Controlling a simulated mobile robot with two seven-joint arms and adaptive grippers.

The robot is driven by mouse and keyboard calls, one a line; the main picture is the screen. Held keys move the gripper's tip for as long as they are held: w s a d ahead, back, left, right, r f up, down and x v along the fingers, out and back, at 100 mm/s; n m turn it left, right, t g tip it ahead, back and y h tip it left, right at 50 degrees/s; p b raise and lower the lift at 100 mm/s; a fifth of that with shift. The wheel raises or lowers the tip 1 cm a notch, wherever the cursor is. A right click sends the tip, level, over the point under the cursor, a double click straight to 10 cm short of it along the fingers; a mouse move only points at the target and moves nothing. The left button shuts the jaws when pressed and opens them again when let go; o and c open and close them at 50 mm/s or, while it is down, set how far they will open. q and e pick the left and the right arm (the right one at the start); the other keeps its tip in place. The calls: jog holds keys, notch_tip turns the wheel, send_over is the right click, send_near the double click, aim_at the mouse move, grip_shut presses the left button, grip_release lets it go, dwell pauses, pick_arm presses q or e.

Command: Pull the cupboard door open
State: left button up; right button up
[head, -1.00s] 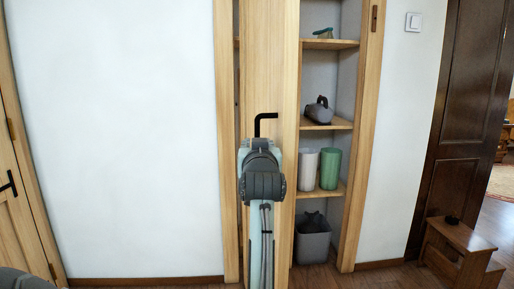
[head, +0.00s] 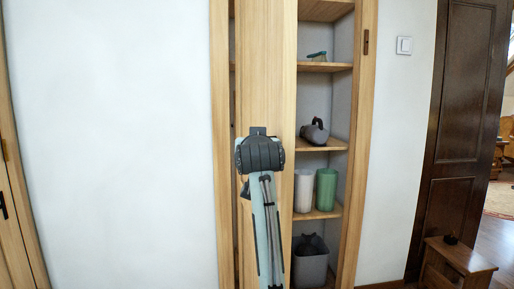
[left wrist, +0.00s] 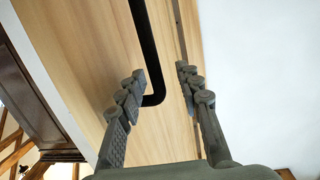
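The cupboard door (head: 268,80) is a light wooden panel, standing ajar, with shelves showing to its right and a thin dark gap to its left. My left gripper (head: 258,135) is in front of the door at mid-height and hides the handle in the head view. In the left wrist view the black bar handle (left wrist: 146,40) runs down the wooden face and bends at its lower end. The left gripper's fingers (left wrist: 160,100) are apart, with the handle's bent end between their tips; contact cannot be told. My right gripper is not in view.
The cupboard shelves hold a grey container (head: 315,132), a white cup (head: 303,190) and a green cup (head: 326,190). A grey bin (head: 311,262) stands below. A small wooden step stool (head: 455,258) stands at the right by a dark door (head: 462,120). White wall lies at the left.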

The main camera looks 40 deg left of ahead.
pick_arm(q)
jog(key=s+p, duration=0.1)
jog(key=s, duration=0.8)
jog(key=shift+d+r, duration=0.25)
jog(key=shift+r, duration=0.05)
dwell(0.9)
